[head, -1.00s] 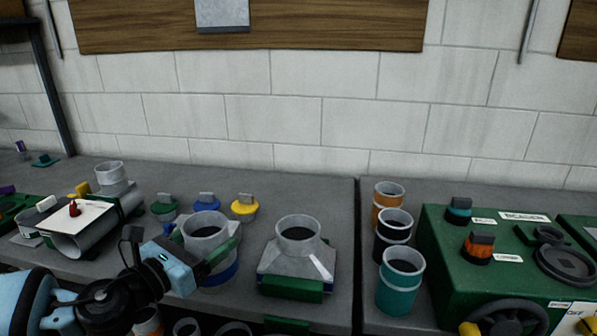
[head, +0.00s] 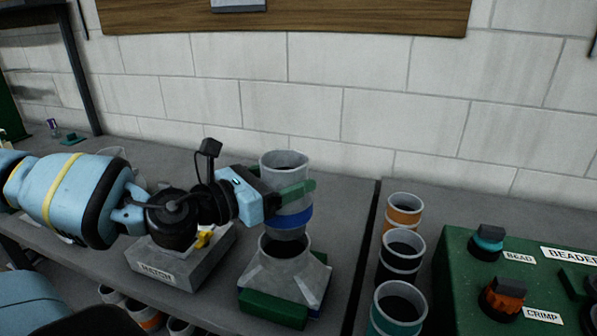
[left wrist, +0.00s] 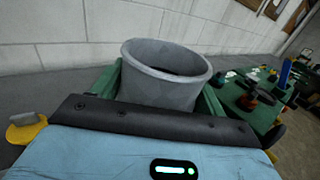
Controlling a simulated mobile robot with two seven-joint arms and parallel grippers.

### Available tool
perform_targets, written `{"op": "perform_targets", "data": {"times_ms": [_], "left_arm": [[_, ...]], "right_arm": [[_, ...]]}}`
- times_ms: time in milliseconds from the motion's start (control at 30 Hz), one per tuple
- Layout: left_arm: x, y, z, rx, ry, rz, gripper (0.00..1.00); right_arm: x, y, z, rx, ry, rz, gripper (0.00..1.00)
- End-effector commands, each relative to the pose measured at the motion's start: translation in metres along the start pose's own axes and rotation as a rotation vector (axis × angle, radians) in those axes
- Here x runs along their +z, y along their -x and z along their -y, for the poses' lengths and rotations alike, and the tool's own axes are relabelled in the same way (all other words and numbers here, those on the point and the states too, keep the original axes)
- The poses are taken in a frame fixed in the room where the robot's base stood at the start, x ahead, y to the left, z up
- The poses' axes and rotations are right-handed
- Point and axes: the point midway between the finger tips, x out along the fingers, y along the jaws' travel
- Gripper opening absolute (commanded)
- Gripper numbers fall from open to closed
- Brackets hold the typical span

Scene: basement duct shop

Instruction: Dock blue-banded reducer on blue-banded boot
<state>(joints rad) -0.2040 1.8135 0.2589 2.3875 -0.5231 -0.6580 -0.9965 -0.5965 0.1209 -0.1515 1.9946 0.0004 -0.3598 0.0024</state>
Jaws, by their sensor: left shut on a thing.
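The reducer (head: 286,170) is a grey metal sleeve with a blue band near its lower end. My left gripper (head: 295,189) is shut on it, with green fingers on its sides, and holds it roughly upright. In the left wrist view the reducer (left wrist: 165,85) stands between the fingers. The boot (head: 285,276) is a grey flared piece with a round collar, on the bench, with a green block at its front and a little blue at its right edge. The reducer's lower end is just above or behind the collar; part of the dark opening shows. My right gripper is not in view.
Orange, black and teal banded sleeves (head: 401,256) stand in a row to the right of the boot. A green machine (head: 463,270) with knobs is beyond them. A grey block with a yellow part (head: 168,266) is left of the boot. More sleeves lie below the bench edge.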

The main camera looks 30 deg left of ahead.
Motion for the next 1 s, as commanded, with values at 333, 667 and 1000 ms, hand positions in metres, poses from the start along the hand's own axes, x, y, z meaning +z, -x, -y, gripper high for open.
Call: {"op": "perform_targets", "data": {"times_ms": [333, 667, 1000], "left_arm": [[-0.012, -0.001, 0.0, 0.001, 0.001, -0.002, 0.28], [-0.044, 0.0, 0.0, 0.0, 0.001, -0.003, 0.28], [-0.057, 0.0, 0.0, 0.001, -0.001, 0.002, 0.28]], "right_arm": [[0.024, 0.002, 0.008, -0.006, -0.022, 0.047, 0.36], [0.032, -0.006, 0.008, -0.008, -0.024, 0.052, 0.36], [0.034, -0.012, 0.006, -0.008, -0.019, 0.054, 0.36]]}}
